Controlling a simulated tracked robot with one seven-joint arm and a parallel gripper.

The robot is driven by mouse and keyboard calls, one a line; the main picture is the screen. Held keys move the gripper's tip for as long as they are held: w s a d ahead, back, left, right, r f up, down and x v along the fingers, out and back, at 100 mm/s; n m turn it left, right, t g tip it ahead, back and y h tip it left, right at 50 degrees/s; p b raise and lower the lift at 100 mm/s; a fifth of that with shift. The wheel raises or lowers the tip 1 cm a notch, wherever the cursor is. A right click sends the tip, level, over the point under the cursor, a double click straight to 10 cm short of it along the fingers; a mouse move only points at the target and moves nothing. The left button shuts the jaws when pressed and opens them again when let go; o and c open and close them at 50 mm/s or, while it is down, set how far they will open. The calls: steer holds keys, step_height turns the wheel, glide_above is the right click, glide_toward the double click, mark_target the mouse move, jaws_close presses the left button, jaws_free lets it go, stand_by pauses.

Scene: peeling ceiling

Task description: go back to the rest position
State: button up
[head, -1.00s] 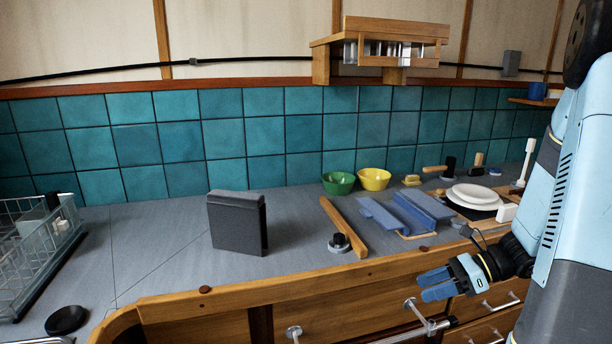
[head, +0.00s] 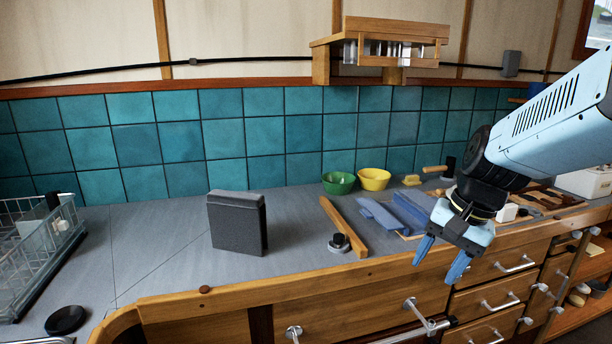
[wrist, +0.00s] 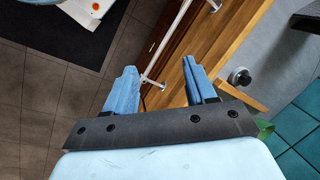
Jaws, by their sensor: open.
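My gripper (head: 439,262) is open and empty in the head view. Its two blue fingers point down, in front of the drawers near the counter's wooden front edge. In the wrist view, my gripper (wrist: 160,88) shows both fingers apart, with floor, drawer front and counter edge behind them and nothing between them. My pale blue arm comes in from the right and hides part of the counter's right end.
The counter holds a dark grey block (head: 236,224), a wooden bar (head: 343,227), a green bowl (head: 338,183), a yellow bowl (head: 374,180), blue trays (head: 380,216) and a wire rack (head: 40,250). Drawer handles (head: 410,305) stick out below. The counter's left middle is clear.

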steer(key=s+r+n+t+h, duration=0.2)
steer(key=s+r+n+t, duration=0.2)
steer(key=r+n, duration=0.2)
steer(key=shift+r+h, duration=0.4)
steer(key=shift+r, duration=0.45)
